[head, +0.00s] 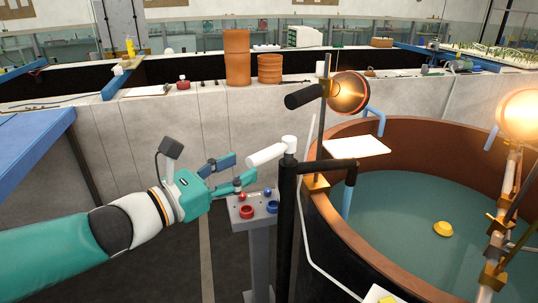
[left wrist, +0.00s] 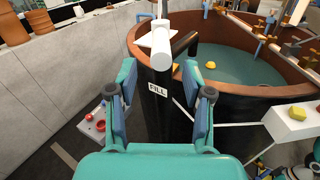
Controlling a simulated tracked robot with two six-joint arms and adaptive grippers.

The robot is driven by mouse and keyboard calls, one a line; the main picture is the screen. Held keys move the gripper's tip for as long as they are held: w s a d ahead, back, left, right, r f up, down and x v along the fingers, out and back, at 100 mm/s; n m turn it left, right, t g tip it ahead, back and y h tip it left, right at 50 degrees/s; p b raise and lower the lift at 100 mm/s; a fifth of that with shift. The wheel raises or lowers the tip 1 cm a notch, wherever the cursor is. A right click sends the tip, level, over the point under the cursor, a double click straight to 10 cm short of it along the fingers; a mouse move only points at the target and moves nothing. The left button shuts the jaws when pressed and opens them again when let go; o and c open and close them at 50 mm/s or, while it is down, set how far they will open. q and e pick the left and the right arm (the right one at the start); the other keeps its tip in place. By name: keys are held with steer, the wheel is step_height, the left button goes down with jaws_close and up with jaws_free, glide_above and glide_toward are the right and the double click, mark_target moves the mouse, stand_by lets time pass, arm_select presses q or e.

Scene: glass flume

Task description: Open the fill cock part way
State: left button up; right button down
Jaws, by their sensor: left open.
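The fill cock is a black standpipe (head: 287,215) with a white lever handle (head: 267,154) at its top, pointing left towards my gripper. In the left wrist view a white label reading FILL (left wrist: 157,90) is on the black pipe, and the white handle (left wrist: 161,52) points at the camera, between the finger lines. My left gripper (head: 246,168) is open and empty, just left of and slightly below the handle. No contact with the handle is visible. My right gripper is not in view.
A round brown tank (head: 345,238) of water stands right of the pipe, with a yellow float (head: 443,229) in it. A grey pedestal (head: 259,235) with red and blue valve knobs stands below my gripper. Lamps on stands (head: 349,93) rise by the tank. A blue table (head: 30,150) is at left.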

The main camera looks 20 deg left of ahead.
mark_target(264, 156)
arm_select(q)
steer(key=x, duration=0.7)
steer(key=shift+w+d+p, duration=0.1)
steer(key=shift+w+p, duration=0.05)
steer(key=shift+p, duration=0.25)
jaws_close()
